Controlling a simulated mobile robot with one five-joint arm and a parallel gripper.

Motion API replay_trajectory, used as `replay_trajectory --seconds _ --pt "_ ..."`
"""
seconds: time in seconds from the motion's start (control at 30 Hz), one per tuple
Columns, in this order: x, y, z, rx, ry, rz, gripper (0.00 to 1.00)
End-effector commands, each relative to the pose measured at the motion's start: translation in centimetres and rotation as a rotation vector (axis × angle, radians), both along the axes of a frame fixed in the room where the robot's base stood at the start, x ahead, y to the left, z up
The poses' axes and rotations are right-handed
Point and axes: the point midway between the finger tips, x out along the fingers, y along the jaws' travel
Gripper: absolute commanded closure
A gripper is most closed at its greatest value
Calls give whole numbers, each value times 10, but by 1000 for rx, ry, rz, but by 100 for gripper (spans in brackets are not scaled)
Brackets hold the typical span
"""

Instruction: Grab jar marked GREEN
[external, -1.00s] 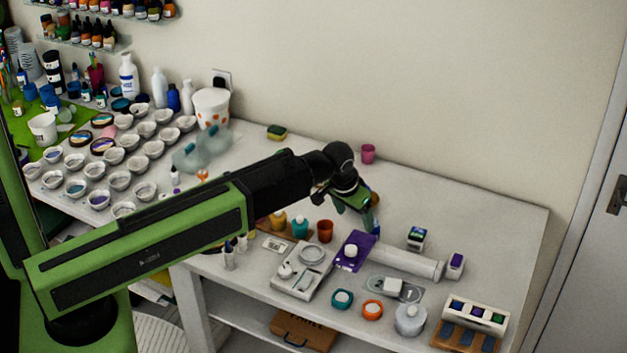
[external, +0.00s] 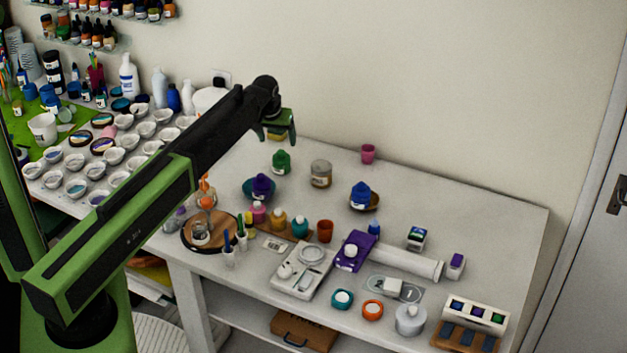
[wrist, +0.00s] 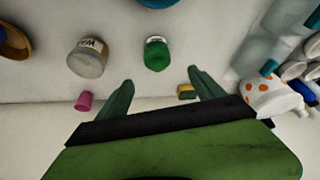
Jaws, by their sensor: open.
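The green jar (external: 281,162) stands upright on the white table, toward the wall. In the wrist view the green jar (wrist: 157,56) is seen from above, just past and between my fingertips; its pale label is too small to read. My gripper (external: 279,137) is open and empty, raised above the table near the green jar and not touching it. In the wrist view both fingers of my gripper (wrist: 160,77) are spread apart.
A grey jar (external: 320,174) stands right of the green jar. A purple jar (external: 261,186) on a teal dish and a blue jar (external: 360,195) on a wooden dish are nearer the front. A sponge (wrist: 186,91) and pink cup (external: 368,153) are near the wall. The back right is clear.

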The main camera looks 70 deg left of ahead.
Motion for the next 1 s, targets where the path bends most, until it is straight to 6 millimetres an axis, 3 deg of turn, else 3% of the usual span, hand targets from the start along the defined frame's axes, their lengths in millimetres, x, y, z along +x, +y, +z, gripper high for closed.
replay_trajectory --seconds 0.03,0.23,0.53,0.83,1.0 --pt "3 5 -22 0 0 0 22" --pt "11 18 -58 0 0 -1 22" --pt "14 21 -66 0 0 -1 22" --pt "22 31 -111 0 0 0 22" --pt "23 32 -109 0 0 -1 22"
